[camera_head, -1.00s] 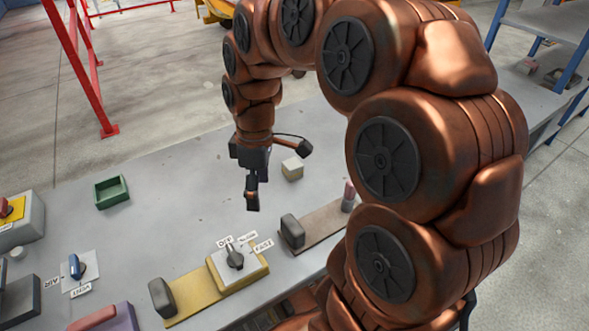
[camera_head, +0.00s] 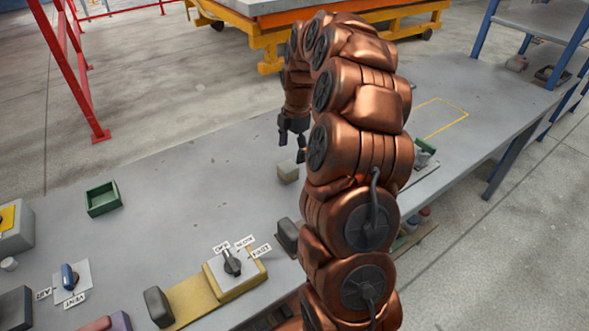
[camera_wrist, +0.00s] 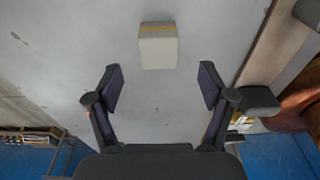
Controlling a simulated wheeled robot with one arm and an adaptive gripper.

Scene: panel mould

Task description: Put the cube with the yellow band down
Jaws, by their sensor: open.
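The pale cube with the yellow band (camera_wrist: 158,47) stands on the grey bench top in the wrist view, beyond my fingertips and roughly in line with the gap between them. The band runs across it near its far edge. In the head view the cube (camera_head: 288,172) is partly hidden by my arm, and its band cannot be made out. My gripper (camera_wrist: 160,88) is open and empty, its two fingers spread wide. In the head view my gripper (camera_head: 291,140) hangs above the bench, just behind the cube and apart from it.
A green tray (camera_head: 103,199) sits at left on the bench. A selector knob on a yellow base (camera_head: 233,264), a blue-handled valve (camera_head: 69,277) and dark blocks line the front. A yellow outline (camera_head: 440,118) marks the bench at right. Bench between tray and cube is clear.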

